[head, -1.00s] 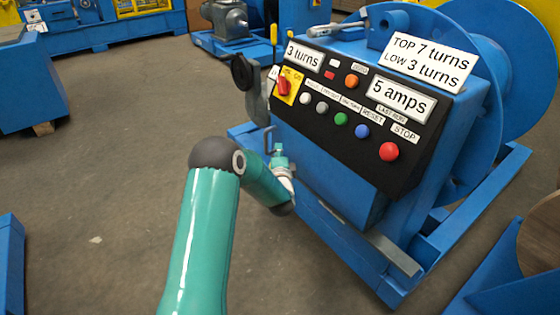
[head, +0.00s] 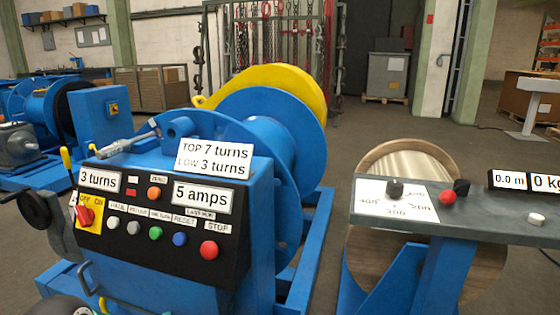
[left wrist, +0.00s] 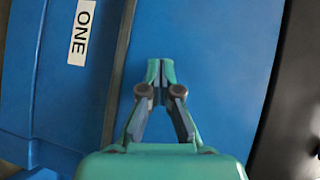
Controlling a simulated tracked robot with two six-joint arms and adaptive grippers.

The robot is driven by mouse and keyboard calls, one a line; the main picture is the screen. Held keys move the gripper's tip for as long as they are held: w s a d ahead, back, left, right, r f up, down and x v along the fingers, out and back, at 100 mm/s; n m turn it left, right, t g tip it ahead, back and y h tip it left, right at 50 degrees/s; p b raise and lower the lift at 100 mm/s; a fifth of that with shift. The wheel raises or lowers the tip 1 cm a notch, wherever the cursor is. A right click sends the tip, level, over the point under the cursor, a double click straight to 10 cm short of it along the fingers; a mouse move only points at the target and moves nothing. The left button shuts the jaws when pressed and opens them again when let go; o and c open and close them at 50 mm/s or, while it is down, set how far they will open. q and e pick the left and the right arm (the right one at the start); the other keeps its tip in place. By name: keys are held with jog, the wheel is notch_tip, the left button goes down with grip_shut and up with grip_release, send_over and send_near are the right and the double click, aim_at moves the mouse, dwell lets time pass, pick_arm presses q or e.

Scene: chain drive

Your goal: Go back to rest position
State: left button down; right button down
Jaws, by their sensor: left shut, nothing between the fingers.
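My left gripper (left wrist: 160,66) shows in the left wrist view with its fingertips together and nothing between them. A blue machine surface (left wrist: 205,60) fills the view behind it, and I cannot tell whether they touch. In the head view the blue winch machine (head: 262,250) stands at the left centre with a black control panel (head: 130,249). Its signs read 3 turns, 5 amps, and TOP 7 turns LOW 3 turns. The left gripper is not visible in the head view, and my right gripper is in neither view.
A second stand with a grey console (head: 455,222) and a wooden reel (head: 408,160) is at the right. A white label reading ONE (left wrist: 82,32) shows in the left wrist view. Blue machines (head: 95,125) stand behind at the left. Open floor (head: 485,120) lies at the back right.

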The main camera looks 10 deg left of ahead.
pick_arm(q)
jog(key=s+d+f+n+g+h, duration=0.15)
jog(key=s+d+f+h, duration=0.25)
jog(key=d+f, duration=0.45)
jog(key=s+d+f+n+g+h, duration=0.1)
jog(key=s+d+f+g+h, duration=0.3)
jog(key=d, duration=0.7)
jog(key=s+d+f+n+g+h, duration=0.25)
jog(key=s+d+n, duration=0.25)
jog(key=s, duration=0.4)
jog(key=s+d+f+n+g+h, duration=0.25)
jog(key=s+d+n+g, duration=0.2)
jog(key=s, duration=0.45)
notch_tip(320, 180, up, 35)
jog(key=p, duration=3.5)
jog(key=shift+a+n+p, duration=0.25)
jog(key=shift+n+p, duration=0.1)
jog(key=shift+n, duration=0.05)
jog(key=shift+w+f, duration=0.1)
jog(key=shift+f, duration=0.05)
jog(key=shift+a, duration=0.1)
